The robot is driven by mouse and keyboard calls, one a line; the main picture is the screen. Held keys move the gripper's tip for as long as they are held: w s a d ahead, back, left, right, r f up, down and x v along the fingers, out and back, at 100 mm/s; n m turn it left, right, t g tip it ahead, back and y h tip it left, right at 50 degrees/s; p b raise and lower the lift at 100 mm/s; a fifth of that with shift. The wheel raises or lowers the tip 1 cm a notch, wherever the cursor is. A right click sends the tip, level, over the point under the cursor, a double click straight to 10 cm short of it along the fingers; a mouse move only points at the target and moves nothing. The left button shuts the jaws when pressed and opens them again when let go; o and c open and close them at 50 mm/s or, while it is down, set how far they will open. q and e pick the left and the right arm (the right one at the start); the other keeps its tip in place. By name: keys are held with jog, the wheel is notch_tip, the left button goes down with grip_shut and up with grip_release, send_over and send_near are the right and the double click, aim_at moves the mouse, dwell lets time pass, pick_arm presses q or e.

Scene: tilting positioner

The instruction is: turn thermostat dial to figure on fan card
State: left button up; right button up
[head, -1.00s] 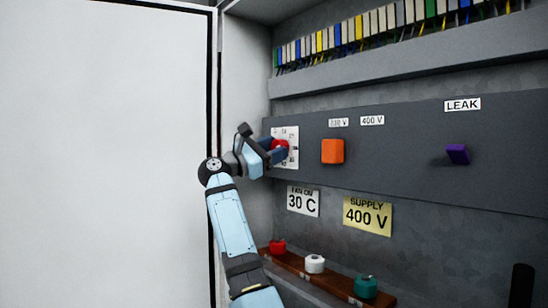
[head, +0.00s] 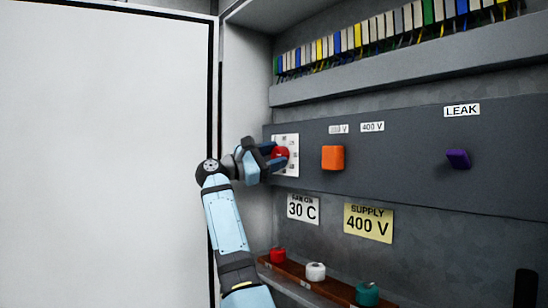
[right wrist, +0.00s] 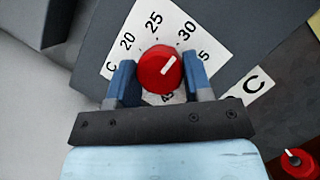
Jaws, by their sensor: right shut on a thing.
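The red round thermostat dial (head: 281,153) sits on a white scale plate (head: 292,142) at the left end of the grey panel. My right gripper (head: 276,156) is shut on it. In the right wrist view, the blue fingers (right wrist: 159,76) stand on either side of the dial (right wrist: 158,70). Its white pointer mark slants up and right, roughly toward 30, perhaps slightly past it. The scale shows 20, 25 and 30; higher figures are partly hidden by a finger. The white fan card (head: 303,209) below reads 30 C. My left gripper is not in view.
An orange knob (head: 333,158) and a purple knob (head: 458,159) stick out of the panel to the right. A yellow supply card (head: 368,222) reads 400 V. Red, white and teal knobs sit on a brown strip (head: 322,285) below. A white cabinet wall is close on the left.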

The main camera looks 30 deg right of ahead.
jog(key=o, duration=0.9)
jog(key=v, duration=1.4)
jog(key=shift+r, duration=0.15)
